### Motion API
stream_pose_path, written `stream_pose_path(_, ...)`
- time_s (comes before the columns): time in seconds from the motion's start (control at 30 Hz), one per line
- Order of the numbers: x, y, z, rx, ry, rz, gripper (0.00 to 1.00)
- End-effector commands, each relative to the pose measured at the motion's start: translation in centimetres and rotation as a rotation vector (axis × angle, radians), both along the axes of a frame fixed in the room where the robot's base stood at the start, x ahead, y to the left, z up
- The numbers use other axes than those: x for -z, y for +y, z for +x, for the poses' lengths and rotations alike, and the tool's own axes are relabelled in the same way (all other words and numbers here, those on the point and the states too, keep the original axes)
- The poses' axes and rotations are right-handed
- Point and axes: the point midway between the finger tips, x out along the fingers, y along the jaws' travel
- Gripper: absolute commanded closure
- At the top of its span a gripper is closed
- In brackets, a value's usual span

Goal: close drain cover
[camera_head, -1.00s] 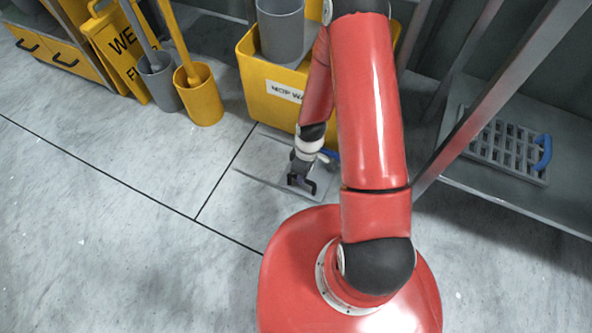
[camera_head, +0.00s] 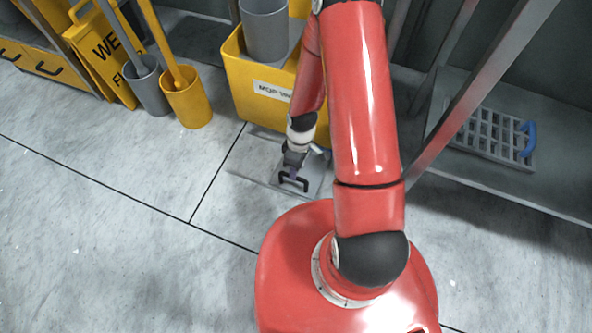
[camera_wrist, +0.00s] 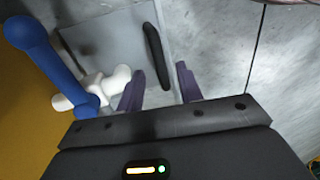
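The drain cover is a flat grey plate (camera_head: 317,178) on the floor in front of the yellow mop bucket. A black bar handle (camera_head: 294,183) stands on it. In the wrist view the plate (camera_wrist: 118,38) fills the upper middle, with the black handle (camera_wrist: 157,57) on it. My gripper (camera_wrist: 160,86) is open, its two purple fingers spread and empty. The handle appears just ahead of and between the fingertips. In the head view my gripper (camera_head: 292,170) points down at the handle. I cannot tell whether the plate lies fully flush.
A blue lever (camera_wrist: 45,60) with a white fitting (camera_wrist: 100,88) is left in the wrist view. The yellow mop bucket (camera_head: 245,85) stands behind my gripper. A shelf with a grey grate (camera_head: 490,137) is at right. The floor (camera_head: 110,200) at left is clear.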

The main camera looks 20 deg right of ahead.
Motion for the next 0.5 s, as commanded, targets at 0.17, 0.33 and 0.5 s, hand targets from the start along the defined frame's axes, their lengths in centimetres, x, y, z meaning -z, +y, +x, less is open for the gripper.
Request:
stream_pose_path(0.17,-3.3,-0.5,0.5,0.002,-0.001,-0.002,0.64)
stream_pose_path(0.33,-4.7,-0.7,0.7,0.001,0.001,-0.001,0.64)
stream_pose_path(0.5,-4.9,-0.7,0.7,0.001,0.002,0.0,0.64)
